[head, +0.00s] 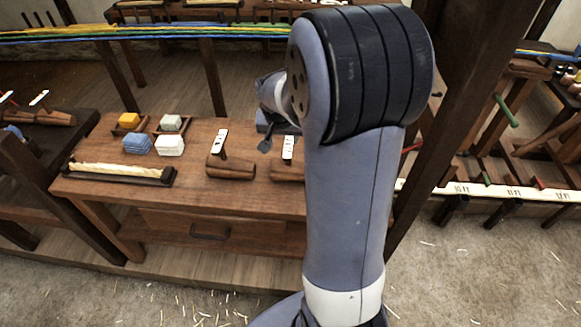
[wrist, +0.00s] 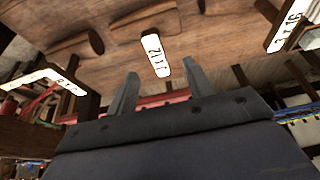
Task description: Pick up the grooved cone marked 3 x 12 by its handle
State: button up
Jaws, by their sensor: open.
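In the wrist view, a white handle plate (wrist: 155,53) shows just beyond my fingertips, between them in the picture. Its dark marking is turned over and looks like 3 x 12, but it is small. The wooden cone body (wrist: 142,18) seems to lie behind it. My gripper (wrist: 161,70) is open and empty, its two grey fingers apart, not visibly touching the plate. In the head view, two wooden cones with white upright handles stand on the bench, one left (head: 230,166) and one partly behind my arm (head: 287,172). Their marks are too small to read there.
Another white plate (wrist: 285,27) reading 3 x 16 is at the right of the wrist view, and one more (wrist: 45,79) at left. The bench (head: 225,205) also holds coloured blocks (head: 137,145) and a dark tray (head: 120,174). A dark post (head: 450,110) stands right of my arm.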

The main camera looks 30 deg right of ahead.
aim_at(288, 146)
jog(key=shift+w+d+f, duration=0.4)
jog(key=shift+w+f, duration=0.2)
jog(key=shift+f, duration=0.05)
jog(key=x, duration=0.5)
jog(key=shift+f, duration=0.1)
jog(key=shift+w+d+f+p, duration=0.2)
jog(key=shift+d+f+p, duration=0.15)
jog(key=shift+f+p, duration=0.15)
jog(key=shift+d+p+x, duration=0.1)
jog(key=shift+p+x, duration=0.15)
jog(key=shift+x, duration=0.75)
jog(key=shift+d+p+x, duration=0.15)
jog(key=shift+p+x, duration=0.1)
jog(key=shift+x, duration=0.7)
grip_shut()
jog(key=shift+r, duration=0.1)
